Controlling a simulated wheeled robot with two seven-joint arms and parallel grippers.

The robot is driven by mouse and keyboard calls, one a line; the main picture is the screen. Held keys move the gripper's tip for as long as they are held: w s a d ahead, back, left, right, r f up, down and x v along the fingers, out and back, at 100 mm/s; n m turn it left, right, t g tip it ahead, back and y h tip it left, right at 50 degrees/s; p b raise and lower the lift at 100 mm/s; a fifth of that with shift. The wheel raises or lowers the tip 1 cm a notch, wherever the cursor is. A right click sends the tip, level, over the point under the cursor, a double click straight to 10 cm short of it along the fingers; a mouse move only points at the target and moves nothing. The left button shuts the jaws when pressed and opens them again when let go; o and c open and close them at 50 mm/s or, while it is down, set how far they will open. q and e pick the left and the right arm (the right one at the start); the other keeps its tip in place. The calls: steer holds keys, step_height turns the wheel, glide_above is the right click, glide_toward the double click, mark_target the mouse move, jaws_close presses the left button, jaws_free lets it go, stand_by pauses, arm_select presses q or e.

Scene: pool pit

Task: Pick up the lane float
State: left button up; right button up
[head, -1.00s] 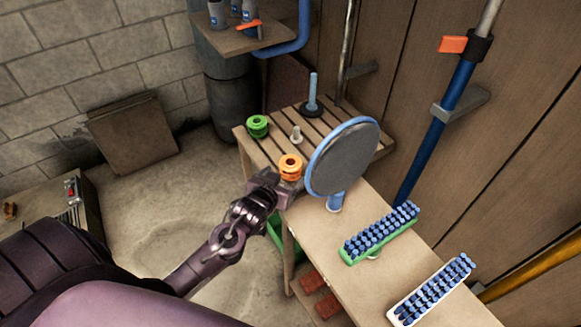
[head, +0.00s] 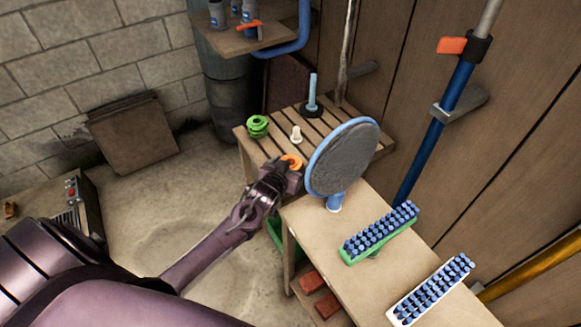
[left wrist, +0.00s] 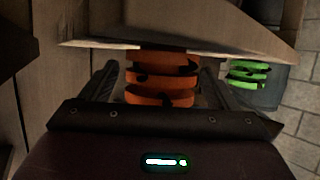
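An orange ringed float (head: 292,160) sits on the slatted end of the wooden bench, partly hidden behind my left gripper (head: 283,172). In the left wrist view the orange float (left wrist: 160,84) stands between the two fingers of my left gripper (left wrist: 160,85). The fingers are apart, one on each side, with a narrow gap seeming to show beside it. A similar green float (head: 257,126) stands farther back on the slats, and it also shows at the right in the left wrist view (left wrist: 248,73). My right gripper is not in view.
A round blue-rimmed paddle (head: 342,158) stands just right of the gripper. A small white cone (head: 296,134) and a blue-handled plunger-like item (head: 312,98) are behind. A green brush (head: 378,233) and a white brush (head: 432,290) lie along the bench (head: 330,250).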

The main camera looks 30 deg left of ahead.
arm_select(q)
steer(key=c, duration=1)
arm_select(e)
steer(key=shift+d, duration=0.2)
